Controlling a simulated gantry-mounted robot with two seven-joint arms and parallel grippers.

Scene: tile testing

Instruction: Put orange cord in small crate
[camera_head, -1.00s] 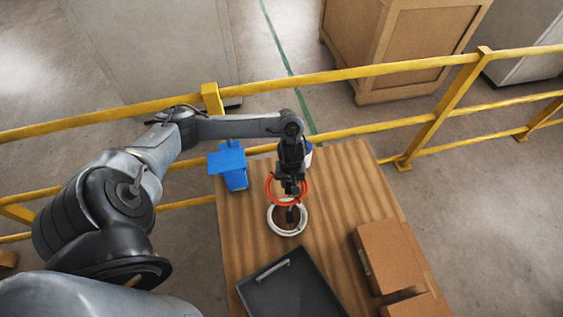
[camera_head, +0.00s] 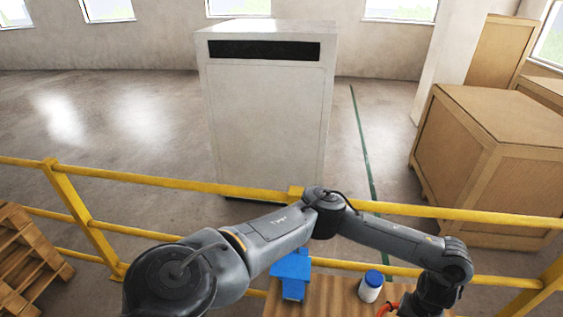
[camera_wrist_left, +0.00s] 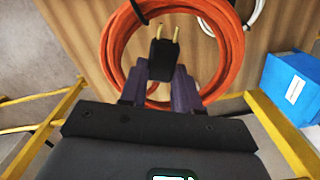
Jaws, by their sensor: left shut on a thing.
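The orange cord (camera_wrist_left: 228,48) is a round coil that fills the upper middle of the left wrist view, with a black plug (camera_wrist_left: 162,62) with two prongs in front of it. My left gripper (camera_wrist_left: 160,84) is shut on the orange cord, with the plug close to its fingers. In the head view a small piece of the orange cord (camera_head: 384,309) shows at the bottom edge beside my left gripper (camera_head: 432,304), which is partly cut off. The small crate cannot be made out in either current view. My right gripper is not in view.
The wooden table (camera_head: 335,297) shows only at the bottom edge. A blue object (camera_head: 291,273) and a white jar with a blue lid (camera_head: 371,287) are at its far side. A yellow railing (camera_head: 400,210) runs behind. A white cord (camera_wrist_left: 250,14) lies on the table.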

